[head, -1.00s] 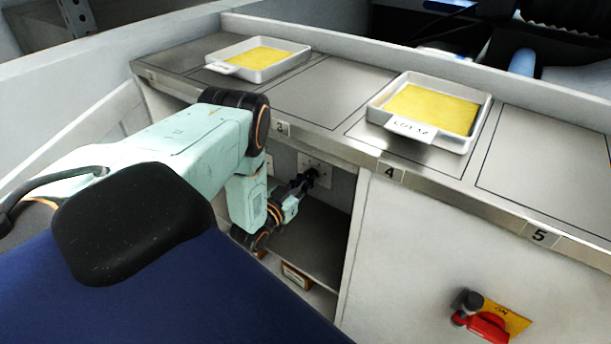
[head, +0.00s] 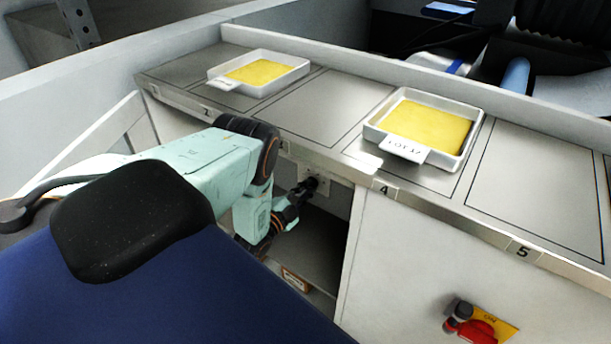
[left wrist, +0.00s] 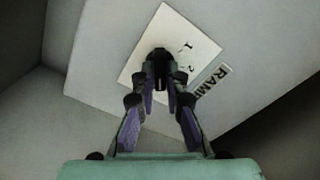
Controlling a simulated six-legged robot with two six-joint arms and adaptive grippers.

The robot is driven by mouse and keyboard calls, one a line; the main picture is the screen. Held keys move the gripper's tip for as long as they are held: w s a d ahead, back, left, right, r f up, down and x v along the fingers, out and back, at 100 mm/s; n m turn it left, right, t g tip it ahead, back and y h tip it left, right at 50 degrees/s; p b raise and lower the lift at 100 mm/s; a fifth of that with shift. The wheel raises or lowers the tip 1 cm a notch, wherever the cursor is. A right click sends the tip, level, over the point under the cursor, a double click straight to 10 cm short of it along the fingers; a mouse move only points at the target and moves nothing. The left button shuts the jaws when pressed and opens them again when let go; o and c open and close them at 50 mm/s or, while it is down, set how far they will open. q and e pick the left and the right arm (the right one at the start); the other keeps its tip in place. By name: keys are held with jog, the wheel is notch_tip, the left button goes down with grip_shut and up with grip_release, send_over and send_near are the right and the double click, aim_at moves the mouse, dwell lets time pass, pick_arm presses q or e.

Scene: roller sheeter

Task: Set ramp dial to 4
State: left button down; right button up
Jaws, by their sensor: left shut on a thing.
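The ramp dial is a black knob (left wrist: 160,54) on a pale plate (left wrist: 183,42) inside the open bay under the counter. The plate shows the figures 1 and 2, with a label reading RAMP (left wrist: 212,80) beside it. In the head view the dial plate (head: 323,177) is small and partly covered by the gripper. My left gripper (head: 306,186) reaches into the bay and is shut on the dial; its fingertips (left wrist: 160,74) meet at the knob in the left wrist view. The dial's pointer and other figures are hidden or too small to read. My right gripper is not in view.
White trays with yellow sheets stand on the counter, one at the back left (head: 297,74) and one near label 4 (head: 474,125). A red switch (head: 476,331) on a yellow plate sits on the front panel. A shelf (head: 312,245) lies below the dial.

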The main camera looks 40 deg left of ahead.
pick_arm(q)
jog(key=shift+m, duration=1.1)
jog(key=shift+p, duration=0.3)
jog(key=c, duration=1.4)
grip_release()
jog(key=s, duration=0.4)
jog(key=s+d, duration=0.1)
jog(key=s, duration=0.7)
jog(key=shift+d, duration=0.2)
